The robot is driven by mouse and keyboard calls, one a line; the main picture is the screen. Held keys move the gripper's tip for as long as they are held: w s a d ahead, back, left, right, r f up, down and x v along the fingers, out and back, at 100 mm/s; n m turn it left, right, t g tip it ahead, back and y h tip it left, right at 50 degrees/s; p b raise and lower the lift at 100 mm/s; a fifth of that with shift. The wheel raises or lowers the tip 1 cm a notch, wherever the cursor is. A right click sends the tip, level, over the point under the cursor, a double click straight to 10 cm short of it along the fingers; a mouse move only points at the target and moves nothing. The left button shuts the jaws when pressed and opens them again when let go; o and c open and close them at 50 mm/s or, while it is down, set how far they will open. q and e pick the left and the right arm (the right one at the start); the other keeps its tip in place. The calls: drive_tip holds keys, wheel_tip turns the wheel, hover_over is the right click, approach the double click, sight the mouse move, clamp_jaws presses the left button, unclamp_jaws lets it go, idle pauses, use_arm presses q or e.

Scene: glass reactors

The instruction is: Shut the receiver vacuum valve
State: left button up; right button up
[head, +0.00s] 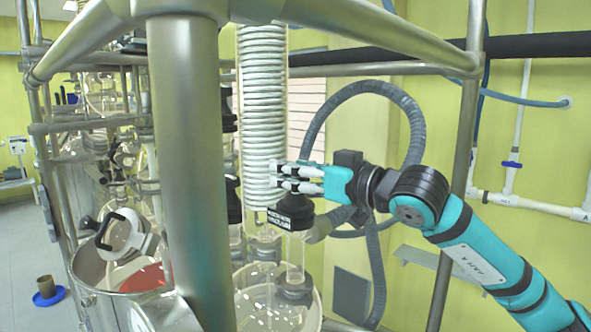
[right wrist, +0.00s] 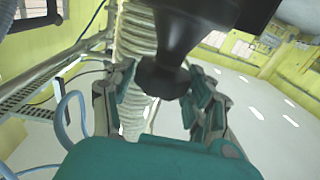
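A black valve (head: 294,211) with a white-lettered label sits on a glass neck right of the coiled condenser in the head view. The lettering is too small to read, so I cannot confirm it is the receiver vacuum valve. My right gripper (head: 280,176) reaches in from the right, just above this valve, fingers pointing left and apart. In the right wrist view, a black knob-like part (right wrist: 165,75) lies between the parted fingers (right wrist: 158,92). I cannot tell whether they touch it. My left gripper is not in view.
The coiled glass condenser (head: 262,110) stands just left of my right gripper. A thick steel post (head: 192,170) and upper rails (head: 390,40) frame the area. A grey corrugated hose (head: 415,120) loops behind my wrist. A glass vessel (head: 250,300) is below.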

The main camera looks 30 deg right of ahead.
drive_tip(key=c, duration=0.8)
drive_tip(key=shift+o, duration=0.2)
drive_tip(key=shift+w+a+f+m+h, duration=0.1)
drive_tip(key=shift+w+f+m+h, duration=0.1)
drive_tip(key=shift+m+h, duration=0.3)
drive_tip(key=shift+c, duration=0.2)
drive_tip(key=shift+t+h+b, duration=0.3)
drive_tip(key=shift+h+b, duration=0.15)
drive_tip(key=shift+h, duration=0.15)
